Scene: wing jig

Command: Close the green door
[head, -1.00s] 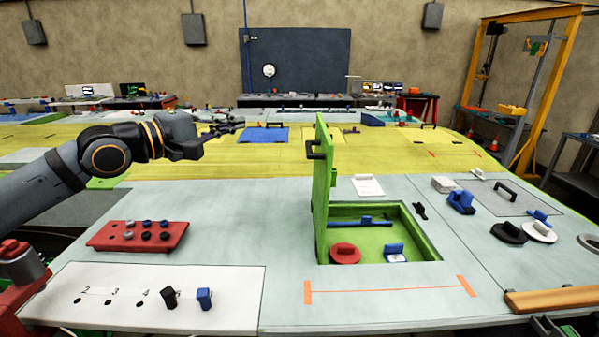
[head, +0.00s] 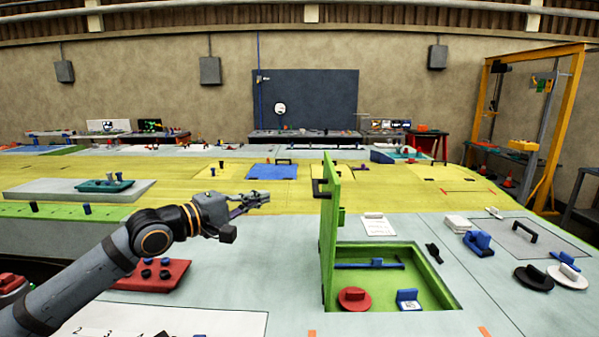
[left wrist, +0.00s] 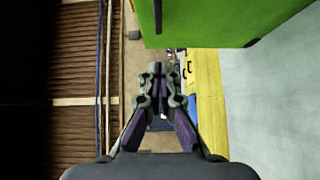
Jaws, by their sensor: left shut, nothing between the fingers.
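The green door (head: 329,235) stands open, about upright, along the left edge of a green-lined recess (head: 432,284) in the pale bench top. A dark handle (head: 317,188) sticks out from the door's left face. My left gripper (head: 266,197) is shut and empty, to the left of the door near handle height, with a visible gap in the head view. In the left wrist view the shut fingers (left wrist: 160,76) show in the middle, and a green panel (left wrist: 225,20), apparently the door, fills the top. My right gripper is not in view.
The recess holds a red round part (head: 354,299), a blue part (head: 408,299) and a blue bar (head: 368,265). A red tray (head: 150,276) lies behind my left arm. Blue and black handled parts lie right of the recess. Bench left of the door is mostly clear.

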